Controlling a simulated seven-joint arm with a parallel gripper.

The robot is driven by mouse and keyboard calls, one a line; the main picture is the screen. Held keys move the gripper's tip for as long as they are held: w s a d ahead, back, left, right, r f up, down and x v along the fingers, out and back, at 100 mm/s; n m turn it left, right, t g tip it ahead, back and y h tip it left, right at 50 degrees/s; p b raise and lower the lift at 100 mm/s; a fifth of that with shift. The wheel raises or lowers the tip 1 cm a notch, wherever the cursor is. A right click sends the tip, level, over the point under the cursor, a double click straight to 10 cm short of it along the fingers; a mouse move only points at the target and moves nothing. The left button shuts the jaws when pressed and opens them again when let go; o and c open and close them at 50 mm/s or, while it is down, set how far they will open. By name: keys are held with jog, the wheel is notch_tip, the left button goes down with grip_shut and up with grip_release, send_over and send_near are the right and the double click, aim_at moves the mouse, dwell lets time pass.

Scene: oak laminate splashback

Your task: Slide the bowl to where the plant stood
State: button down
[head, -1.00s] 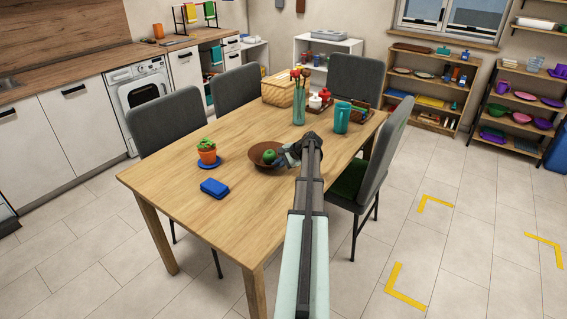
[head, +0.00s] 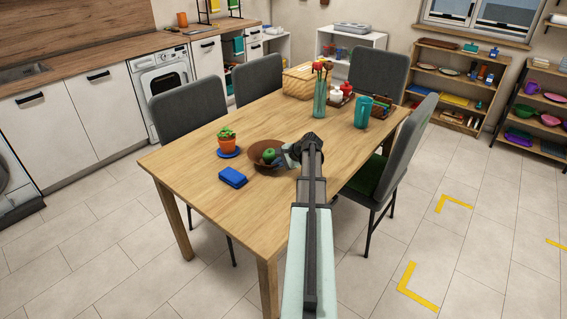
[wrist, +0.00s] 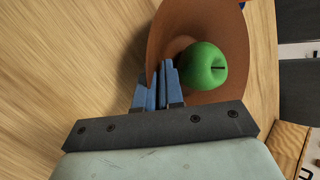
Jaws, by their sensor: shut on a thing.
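The brown bowl (head: 257,163) stands on the wooden table with a green apple (head: 269,155) in it. In the wrist view the bowl (wrist: 222,30) fills the upper middle, with the apple (wrist: 205,66) inside it. My gripper (head: 290,155) is at the bowl's right side in the head view. Its blue fingers (wrist: 160,80) are shut on the bowl's wall, and the fingers hide part of the rim. The plant (head: 227,138) in an orange pot stands on a blue saucer (head: 229,153), just left of the bowl with a small gap.
A blue block (head: 233,177) lies in front of the saucer. A glass vase with utensils (head: 320,98), a teal pitcher (head: 362,112) and a wicker basket (head: 298,82) stand farther back. Grey chairs surround the table (head: 190,165). Its front left area is clear.

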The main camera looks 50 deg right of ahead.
aim_at(270, 166)
jog(key=shift+w+a, duration=0.3)
jog(key=shift+a, duration=0.65)
jog(key=shift+w+a, duration=0.25)
jog(key=shift+a, duration=0.7)
jog(key=c, duration=1.2)
grip_release()
jog(key=v, duration=1.4)
jog(key=shift+f, duration=0.1)
